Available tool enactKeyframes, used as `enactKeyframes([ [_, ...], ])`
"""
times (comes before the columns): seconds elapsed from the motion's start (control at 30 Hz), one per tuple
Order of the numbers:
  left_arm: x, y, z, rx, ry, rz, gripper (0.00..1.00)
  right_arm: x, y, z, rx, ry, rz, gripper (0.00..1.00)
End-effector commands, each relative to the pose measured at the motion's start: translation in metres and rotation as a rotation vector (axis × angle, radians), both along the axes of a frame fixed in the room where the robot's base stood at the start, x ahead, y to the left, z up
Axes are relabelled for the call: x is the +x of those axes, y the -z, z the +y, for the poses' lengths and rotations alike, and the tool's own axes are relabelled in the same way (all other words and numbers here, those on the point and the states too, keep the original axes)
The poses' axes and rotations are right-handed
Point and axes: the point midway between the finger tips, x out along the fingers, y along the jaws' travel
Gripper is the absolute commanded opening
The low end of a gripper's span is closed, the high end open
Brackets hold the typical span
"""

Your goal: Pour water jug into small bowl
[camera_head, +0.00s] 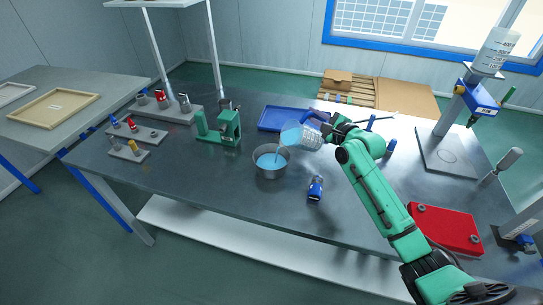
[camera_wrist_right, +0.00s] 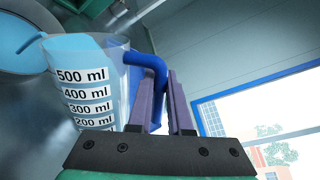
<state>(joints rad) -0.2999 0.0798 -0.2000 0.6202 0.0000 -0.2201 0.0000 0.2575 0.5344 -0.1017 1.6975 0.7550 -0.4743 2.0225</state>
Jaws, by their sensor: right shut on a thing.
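The clear jug (camera_head: 310,138) with measuring marks is tilted to the left above the table, its mouth over the small metal bowl (camera_head: 270,172). Blue water is in the jug, and a thin stream runs from its lip into the bowl, which holds blue water. My right gripper (camera_head: 326,121) is shut on the jug's blue handle. In the right wrist view, the gripper's fingers (camera_wrist_right: 168,103) close around the handle, beside the jug (camera_wrist_right: 88,85) marked up to 500 ml. Part of the bowl (camera_wrist_right: 22,62) shows at upper left there. My left gripper is not in view.
A blue tray (camera_head: 268,122) lies behind the bowl. A green fixture (camera_head: 222,130) stands to its left, and a small blue item (camera_head: 316,187) to its right front. A red case (camera_head: 445,228) lies at right. The table front of the bowl is clear.

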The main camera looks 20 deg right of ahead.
Motion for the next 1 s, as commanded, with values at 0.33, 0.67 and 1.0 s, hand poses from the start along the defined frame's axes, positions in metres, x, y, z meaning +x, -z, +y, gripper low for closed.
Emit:
enactKeyframes([
  [0.33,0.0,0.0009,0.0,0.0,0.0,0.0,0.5,0.0001,-0.0012,0.0014,-0.01,-0.001,-0.004,0.0],
  [0.67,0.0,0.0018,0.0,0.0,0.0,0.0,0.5,-0.0002,-0.0012,0.0027,-0.024,0.0,-0.006,0.0],
  [1.0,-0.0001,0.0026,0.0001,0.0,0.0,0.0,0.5,-0.0003,-0.0012,0.0039,-0.034,0.0,-0.007,0.0],
])
